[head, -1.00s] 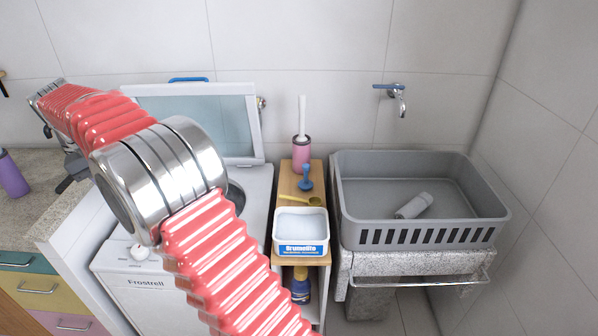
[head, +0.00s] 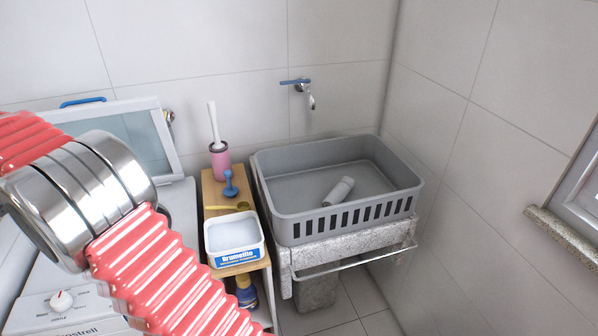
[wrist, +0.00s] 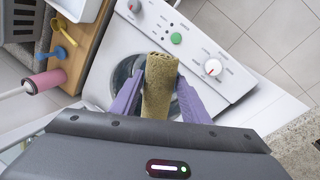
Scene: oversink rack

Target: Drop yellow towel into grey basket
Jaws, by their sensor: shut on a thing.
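The yellow towel (wrist: 158,88), a rolled olive-yellow cloth, is between the purple fingers of my gripper (wrist: 160,95) in the wrist view. My gripper is shut on it and holds it above the white washing machine (wrist: 205,45). The grey basket (head: 295,225) sits on the stone sink at the right in the head view. It has slotted sides and holds a grey cylinder (head: 339,189). My gripper and the towel are out of the head view; only my red and silver arm shows there, at the left.
A wooden shelf between washer and basket holds a pink brush holder (head: 220,160), a blue plunger-like item (head: 230,183) and a white tub (head: 235,240). A wall tap (head: 304,92) hangs above the basket. A walled corner and window sill (head: 560,236) are at the right.

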